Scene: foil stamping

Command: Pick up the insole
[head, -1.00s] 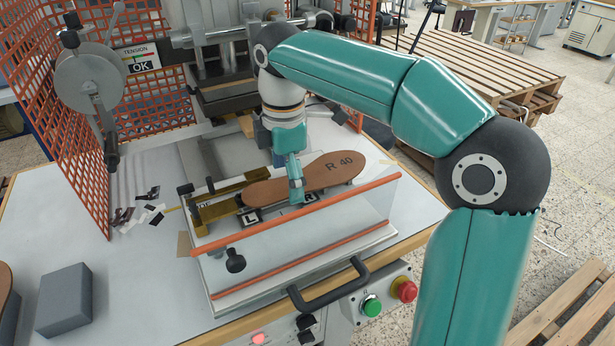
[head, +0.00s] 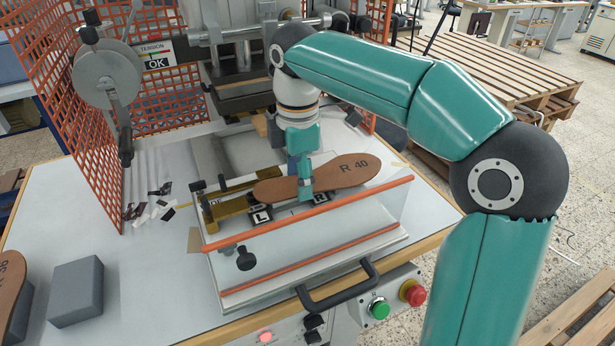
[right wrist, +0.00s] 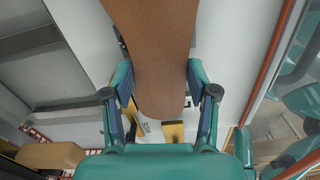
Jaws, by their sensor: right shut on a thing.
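A brown insole (head: 345,171) marked "R 40" lies across the middle of the head view, over the fixture (head: 236,209) with black "L" and "R" label plates. My right gripper (head: 304,181) reaches down to it and is shut on its narrow middle. In the right wrist view the insole (right wrist: 160,50) runs between the two fingers, its rounded end pointing down the picture. The insole looks slightly above the fixture, but I cannot tell whether any part touches it. My left gripper is not in view.
A clear guard with orange rails (head: 310,217) stands in front of the fixture. An orange mesh guard (head: 60,70) stands at left. A grey block (head: 76,292) and another brown insole (head: 10,280) are at front left. The stamping press (head: 240,85) is behind.

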